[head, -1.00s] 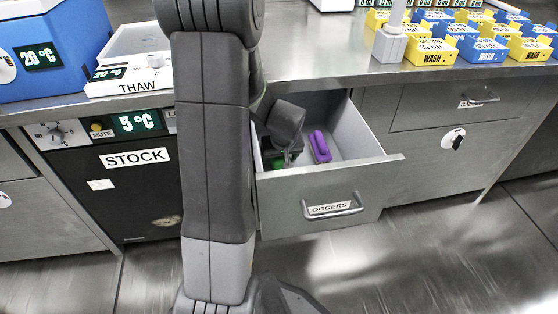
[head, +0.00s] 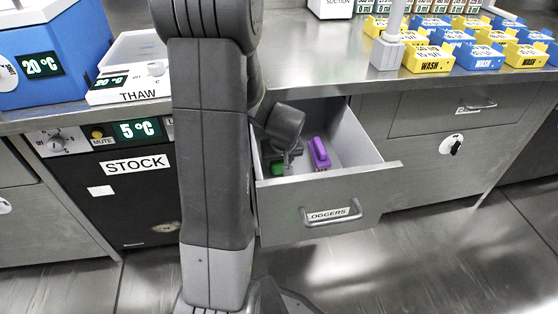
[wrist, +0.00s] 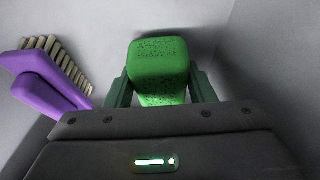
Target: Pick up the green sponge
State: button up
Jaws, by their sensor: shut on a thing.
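The green sponge (wrist: 158,62) is between the two fingers of my gripper (wrist: 160,88) in the wrist view, and the gripper is shut on it. In the head view a small part of the sponge (head: 277,168) shows low inside the open drawer (head: 290,207), under my gripper (head: 284,160). My arm and wrist hide most of the sponge there. I cannot tell whether the sponge touches the drawer floor.
A purple brush (head: 318,152) lies in the drawer to the right of the sponge; it also shows in the wrist view (wrist: 45,88), at the left. The drawer walls stand around my gripper. The counter above holds yellow and blue WASH boxes (head: 432,61) at the right.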

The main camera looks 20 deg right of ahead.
aim_at(282, 164)
jog(key=s, duration=0.3)
jog(key=shift+s+a, duration=0.15)
jog(key=shift+a, duration=0.15)
jog(key=shift+p+v, duration=0.6)
jog(key=shift+v, duration=0.3)
notch_tip(282, 164, up, 12)
jog(key=p, duration=0.4)
